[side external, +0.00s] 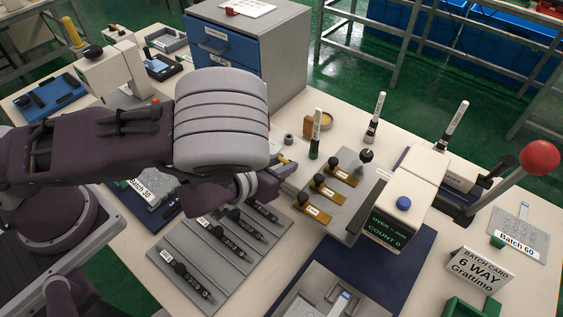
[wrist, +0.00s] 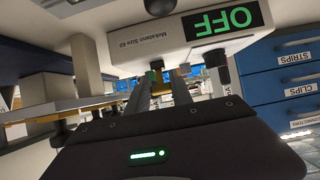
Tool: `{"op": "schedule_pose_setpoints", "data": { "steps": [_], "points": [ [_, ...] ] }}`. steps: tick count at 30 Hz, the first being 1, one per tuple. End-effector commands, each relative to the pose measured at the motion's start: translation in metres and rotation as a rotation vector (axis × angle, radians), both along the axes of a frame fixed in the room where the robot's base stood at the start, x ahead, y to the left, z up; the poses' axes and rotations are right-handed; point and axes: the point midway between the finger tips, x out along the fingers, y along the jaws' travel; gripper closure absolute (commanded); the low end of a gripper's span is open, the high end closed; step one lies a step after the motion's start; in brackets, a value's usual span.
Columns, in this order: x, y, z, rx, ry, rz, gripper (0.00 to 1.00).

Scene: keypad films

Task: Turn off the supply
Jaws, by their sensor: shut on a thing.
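In the wrist view a pale box (wrist: 160,36) carries a dark display (wrist: 227,20) with the green word OFF. A dark round knob (wrist: 214,58) shows at its edge. I cannot match this box with certainty to one in the side view. My gripper (wrist: 161,92) has its fingers close together below the box in the picture. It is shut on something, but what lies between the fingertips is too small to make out. In the side view my gripper (side external: 286,164) is mostly hidden behind my wrist, left of the grey fixture (side external: 352,192) with several yellow strips.
A blue-drawer cabinet (side external: 212,48) stands behind; it also shows in the wrist view (wrist: 290,85). A counter box (side external: 400,212) with a blue button reads COUNT 0. Upright markers (side external: 374,118), a red-ball lever (side external: 539,157) and a grey tray (side external: 205,262) of dark strips stand around.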

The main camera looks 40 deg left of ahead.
Motion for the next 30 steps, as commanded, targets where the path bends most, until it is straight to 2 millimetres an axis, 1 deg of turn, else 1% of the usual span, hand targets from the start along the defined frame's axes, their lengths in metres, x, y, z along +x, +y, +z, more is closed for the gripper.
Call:
{"op": "schedule_pose_setpoints", "data": {
  "steps": [5,6,9,23,26,30],
  "points": [
    [-0.001,0.001,-0.003,0.003,0.010,0.002,1.00],
    [-0.001,0.001,-0.003,0.003,0.009,0.002,0.67],
    [-0.001,0.001,-0.002,0.003,0.008,0.001,0.51],
    [0.000,0.000,0.000,0.000,0.007,0.000,0.51],
    [0.002,-0.001,0.002,-0.003,0.044,0.001,0.51],
    [0.009,-0.001,0.008,-0.007,0.176,0.000,0.51]
  ]
}}
